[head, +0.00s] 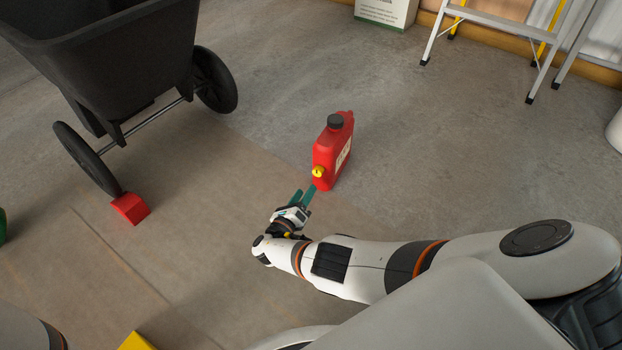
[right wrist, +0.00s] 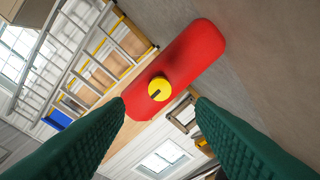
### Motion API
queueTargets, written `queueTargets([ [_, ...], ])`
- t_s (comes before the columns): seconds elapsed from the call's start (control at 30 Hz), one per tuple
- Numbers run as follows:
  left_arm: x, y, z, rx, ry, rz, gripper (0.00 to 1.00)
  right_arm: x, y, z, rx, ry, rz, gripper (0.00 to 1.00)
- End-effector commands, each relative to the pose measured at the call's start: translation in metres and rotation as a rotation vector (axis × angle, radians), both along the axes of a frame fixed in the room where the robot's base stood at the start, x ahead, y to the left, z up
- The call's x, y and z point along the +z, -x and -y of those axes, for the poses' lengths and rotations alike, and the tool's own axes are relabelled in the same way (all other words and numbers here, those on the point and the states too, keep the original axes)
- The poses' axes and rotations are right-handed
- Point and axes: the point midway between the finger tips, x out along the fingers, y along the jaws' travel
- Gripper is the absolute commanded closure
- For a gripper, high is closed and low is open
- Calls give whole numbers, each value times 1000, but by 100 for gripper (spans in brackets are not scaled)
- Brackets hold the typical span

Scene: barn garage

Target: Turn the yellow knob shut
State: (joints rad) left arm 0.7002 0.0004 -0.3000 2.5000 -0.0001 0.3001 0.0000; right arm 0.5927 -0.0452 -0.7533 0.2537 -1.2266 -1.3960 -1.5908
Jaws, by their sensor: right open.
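A red canister (head: 333,150) with a black cap stands upright on the floor. The yellow knob (head: 318,171) sits low on the canister's near side. In the right wrist view the knob (right wrist: 159,90) is a yellow disc with a dark slot, centred on the red face. My right gripper (head: 304,195) is open, with green fingers pointing at the knob. In the right wrist view its fingers (right wrist: 158,112) lie on either side below the knob, with nothing between them. I cannot tell whether a fingertip touches the canister. My left gripper is not in view.
A black wheeled cart (head: 125,60) stands at the upper left, with a red block (head: 130,208) by its wheel. A ladder (head: 490,25) and a white box (head: 386,12) are at the back. A yellow object (head: 136,341) lies at the bottom edge. The floor right of the canister is clear.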

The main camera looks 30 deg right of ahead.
Motion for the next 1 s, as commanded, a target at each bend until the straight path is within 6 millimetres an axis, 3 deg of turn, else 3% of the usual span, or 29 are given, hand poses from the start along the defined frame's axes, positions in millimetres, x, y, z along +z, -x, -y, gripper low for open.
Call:
queueTargets([
  [0.1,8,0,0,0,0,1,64,1,12,-20,1,-1,-3,50],
  [0.3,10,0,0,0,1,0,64,0,23,-36,1,0,-1,50],
  [0.87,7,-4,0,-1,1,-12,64,-1,24,-39,0,1,-1,50],
  [1.0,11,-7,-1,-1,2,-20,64,-7,24,-47,17,-91,13,50],
])
